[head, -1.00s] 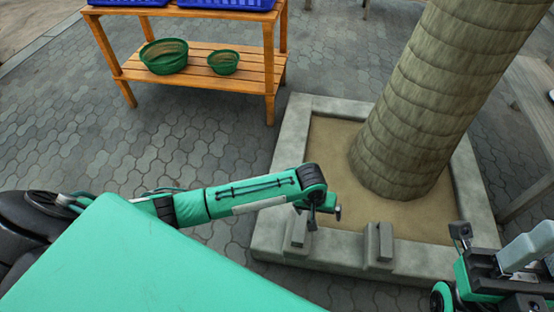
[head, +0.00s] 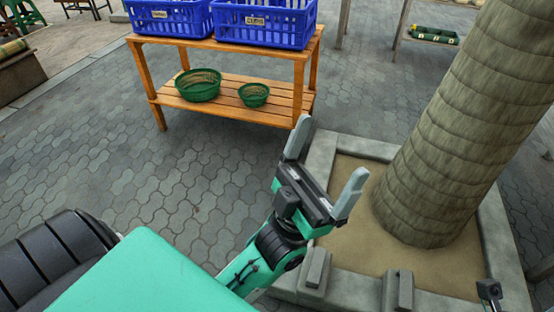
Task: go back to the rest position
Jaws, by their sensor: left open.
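My left gripper (head: 324,158) is raised in front of me, in the middle of the head view. Its two grey fingers point up and away and stand wide apart with nothing between them. The green left forearm (head: 248,268) rises to it from the bottom of the picture. Only a small dark part at the lower right edge shows on the other side, and the right gripper's fingers are not visible.
A wooden shelf table (head: 222,108) stands ahead, with a blue crate (head: 265,26) on top and a large green basket (head: 198,86) and a small green basket (head: 254,95) below. A stone planter (head: 507,240) surrounds a thick trunk (head: 440,150) at right. Paving at left is clear.

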